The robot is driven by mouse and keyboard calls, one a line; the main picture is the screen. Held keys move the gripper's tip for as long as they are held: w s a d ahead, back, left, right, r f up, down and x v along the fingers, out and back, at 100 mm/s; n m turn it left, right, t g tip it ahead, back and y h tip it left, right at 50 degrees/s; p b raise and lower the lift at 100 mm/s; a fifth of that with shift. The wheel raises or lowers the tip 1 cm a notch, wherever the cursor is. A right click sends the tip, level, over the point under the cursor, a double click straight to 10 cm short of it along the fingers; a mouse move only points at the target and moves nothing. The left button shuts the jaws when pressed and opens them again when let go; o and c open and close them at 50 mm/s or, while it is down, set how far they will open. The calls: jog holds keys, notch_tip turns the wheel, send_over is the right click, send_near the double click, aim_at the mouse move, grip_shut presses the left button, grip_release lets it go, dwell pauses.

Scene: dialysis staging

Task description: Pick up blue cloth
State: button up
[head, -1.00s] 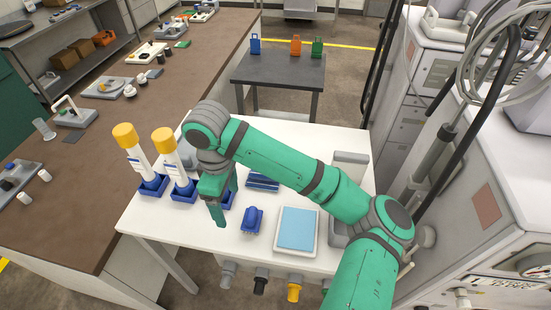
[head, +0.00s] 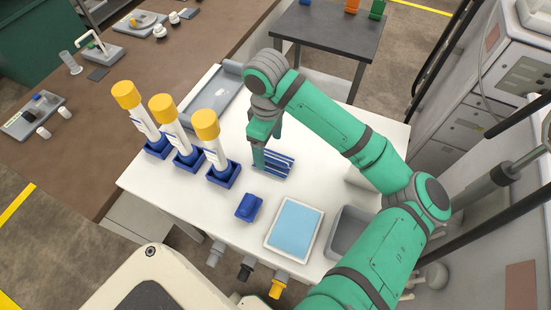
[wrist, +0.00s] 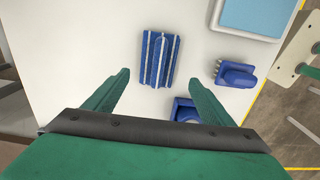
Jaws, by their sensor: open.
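In the wrist view a corner of the light-blue square (wrist: 262,12) shows at the top right.
A small dark-blue block-like item (head: 249,207) sits left of the tray. Several yellow-capped tubes (head: 205,125) stand in blue holders further left. A grey bin (head: 350,230) is right of the tray, close under my arm. A grey tray (head: 215,95) lies at the back.

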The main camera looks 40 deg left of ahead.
aim_at(271, 156)
jog(key=shift+w+d+f, duration=0.1)
jog(key=shift+w+f, duration=0.05)
jog(key=shift+f, duration=1.55)
jog(key=shift+w+f, duration=0.15)
jog(key=shift+f, duration=1.55)
jog(key=c, duration=1.2)
jog(key=shift+c, duration=0.2)
jog(key=shift+r, duration=0.5)
notch_tip(271, 156, up, 3)
jog(key=shift+s+f, duration=0.15)
jog(key=s+d+r, duration=0.3)
jog(key=s+r, duration=0.6)
jog(key=s, duration=0.4)
jog(key=shift+s+d+r, duration=0.2)
jog(key=shift+d, duration=0.05)
